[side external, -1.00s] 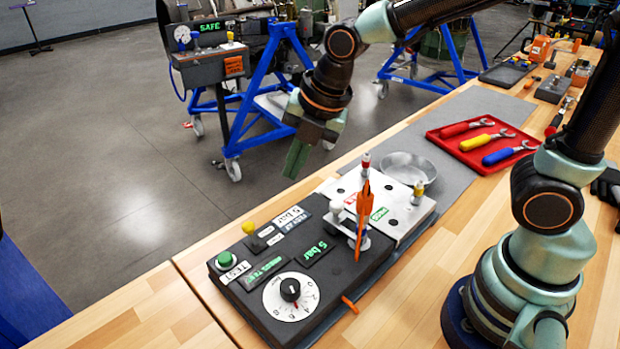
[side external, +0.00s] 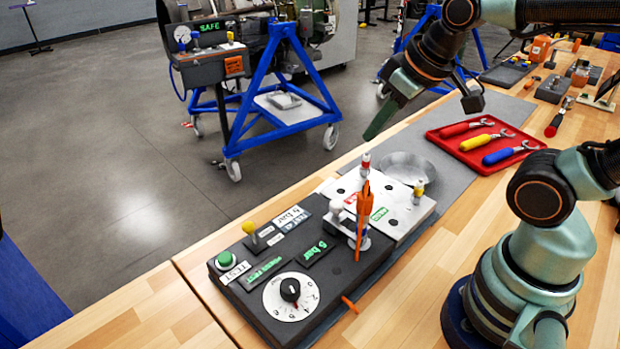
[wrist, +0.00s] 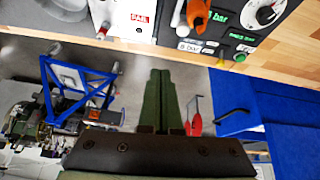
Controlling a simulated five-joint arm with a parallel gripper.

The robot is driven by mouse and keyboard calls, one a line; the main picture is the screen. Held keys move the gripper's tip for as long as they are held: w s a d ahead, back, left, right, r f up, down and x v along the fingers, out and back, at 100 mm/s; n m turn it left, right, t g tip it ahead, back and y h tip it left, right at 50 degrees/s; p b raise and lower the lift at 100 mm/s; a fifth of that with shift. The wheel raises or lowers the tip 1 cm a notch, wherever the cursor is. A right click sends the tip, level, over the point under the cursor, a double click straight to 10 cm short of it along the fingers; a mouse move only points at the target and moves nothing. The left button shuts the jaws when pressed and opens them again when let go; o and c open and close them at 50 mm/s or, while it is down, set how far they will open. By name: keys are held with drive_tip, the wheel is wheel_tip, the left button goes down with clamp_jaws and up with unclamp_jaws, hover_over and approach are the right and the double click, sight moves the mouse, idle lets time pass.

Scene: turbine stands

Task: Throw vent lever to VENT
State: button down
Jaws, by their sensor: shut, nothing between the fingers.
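The dark control box (side external: 330,262) stands on the bench with a green button (side external: 225,260), a round dial (side external: 291,296) and green-lit displays. A small lever with a yellow knob (side external: 249,228) stands at its back left, beside white labels. Its label is too small to read, so I cannot tell if this is the vent lever. A white-knobbed lever (side external: 336,208) and an upright orange handle (side external: 363,215) stand near the metal plate (side external: 405,217). My gripper (side external: 370,134) is shut and empty, above and behind the plate. Its shut fingers also show in the wrist view (wrist: 161,74).
Pins with red (side external: 366,160) and yellow (side external: 419,187) tops stand on the plate. A metal bowl (side external: 432,166) and a red tray (side external: 461,157) of wrenches lie to the right. A blue turbine stand (side external: 265,95) is on the floor behind.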

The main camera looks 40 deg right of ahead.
drive_tip(key=c, duration=1.2)
unclamp_jaws()
drive_tip(key=shift+s+d+m, duration=0.15)
drive_tip(key=shift+m, duration=0.35)
drive_tip(key=shift+c, duration=0.2)
drive_tip(key=o, duration=0.5)
drive_tip(key=shift+o, duration=0.3)
drive_tip(key=w+a+f+n+y, duration=0.1)
drive_tip(key=w+a+f, duration=0.1)
drive_tip(key=w+a, duration=0.3)
drive_tip(key=a, duration=0.3)
drive_tip(key=shift+w+g, duration=0.3)
drive_tip(key=shift+g, duration=0.1)
drive_tip(key=n, duration=0.2)
approach(249, 223)
drive_tip(key=shift+g+y, duration=0.3)
drive_tip(key=shift+y, duration=0.2)
drive_tip(key=x, duration=0.6)
drive_tip(key=d+x, duration=0.1)
drive_tip(key=x, duration=0.2)
drive_tip(key=shift+w+r, duration=0.1)
drive_tip(key=shift+w, duration=0.2)
clamp_jaws()
